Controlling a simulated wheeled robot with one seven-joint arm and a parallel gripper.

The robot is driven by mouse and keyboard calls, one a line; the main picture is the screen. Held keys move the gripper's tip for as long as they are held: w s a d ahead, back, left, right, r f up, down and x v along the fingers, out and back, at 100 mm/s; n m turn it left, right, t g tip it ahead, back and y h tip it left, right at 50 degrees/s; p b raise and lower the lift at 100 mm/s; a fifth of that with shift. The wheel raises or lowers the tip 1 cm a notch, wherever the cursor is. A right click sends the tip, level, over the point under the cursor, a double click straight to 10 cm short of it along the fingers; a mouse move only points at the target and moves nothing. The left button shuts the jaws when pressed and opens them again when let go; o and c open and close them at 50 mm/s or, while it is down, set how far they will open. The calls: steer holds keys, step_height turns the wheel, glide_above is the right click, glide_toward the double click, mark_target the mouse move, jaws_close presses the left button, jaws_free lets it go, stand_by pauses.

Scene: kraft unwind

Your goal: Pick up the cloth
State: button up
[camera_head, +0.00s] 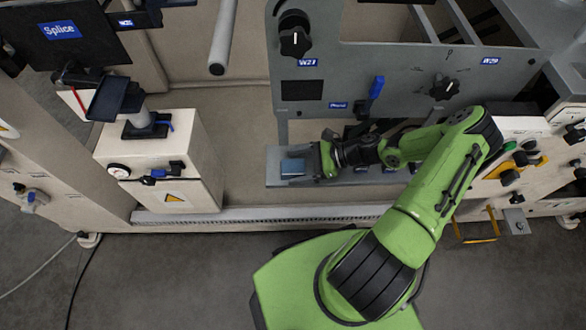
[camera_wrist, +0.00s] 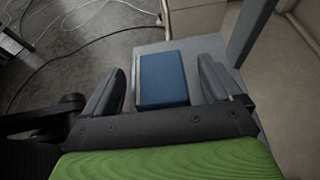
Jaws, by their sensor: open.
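The cloth appears as a small blue folded block (camera_head: 292,167) lying on a grey shelf (camera_head: 277,180) at the front of the machine. In the wrist view the blue cloth (camera_wrist: 162,78) lies between my two fingers, with a pale strip along its left edge. My gripper (camera_head: 312,160) is just right of the cloth, pointing left, low over the shelf. In the wrist view my gripper (camera_wrist: 162,88) is open, with a finger on each side of the cloth and visible gaps. I cannot tell whether the fingers touch the shelf.
A grey panel (camera_head: 330,60) with black knobs and a blue lever (camera_head: 376,87) rises behind the shelf. A cream box (camera_head: 160,160) stands to the left. A grey post (camera_wrist: 250,30) rises close to the right finger in the wrist view. Cables lie on the floor.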

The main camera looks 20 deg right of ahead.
mark_target(298, 166)
steer(key=c, duration=1)
step_height(298, 166, up, 10)
steer(key=p, duration=0.4)
steer(key=shift+c, duration=0.2)
